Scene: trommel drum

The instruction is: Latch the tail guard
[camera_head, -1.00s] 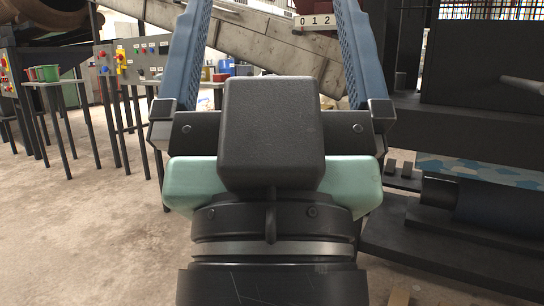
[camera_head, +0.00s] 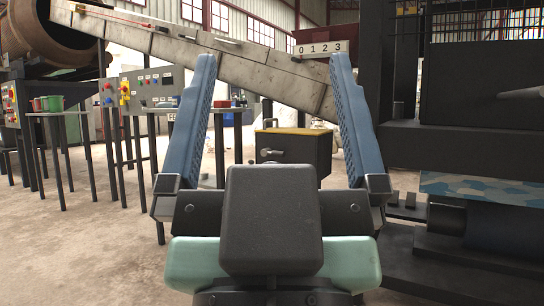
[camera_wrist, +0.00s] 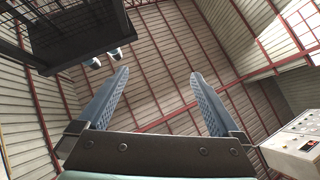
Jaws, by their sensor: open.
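My gripper (camera_head: 273,62) is in the middle of the head view, fingers pointing up and away, spread wide with nothing between them. It also shows open in the wrist view (camera_wrist: 158,76), against the roof and walls. I cannot pick out the tail guard or its latch for certain. A dark mesh panel (camera_head: 480,27) stands at the upper right of the head view, above a large black machine housing (camera_head: 485,90). A dark mesh structure (camera_wrist: 75,30) is at the upper left of the wrist view. Neither is touched by the gripper.
A sloping grey conveyor (camera_head: 190,48) crosses behind the gripper, with a number plate (camera_head: 320,49) on it. A dark box with a yellow top (camera_head: 305,146) stands beyond the fingers. A control panel (camera_head: 150,87) and small tables are at left. Floor at lower left is clear.

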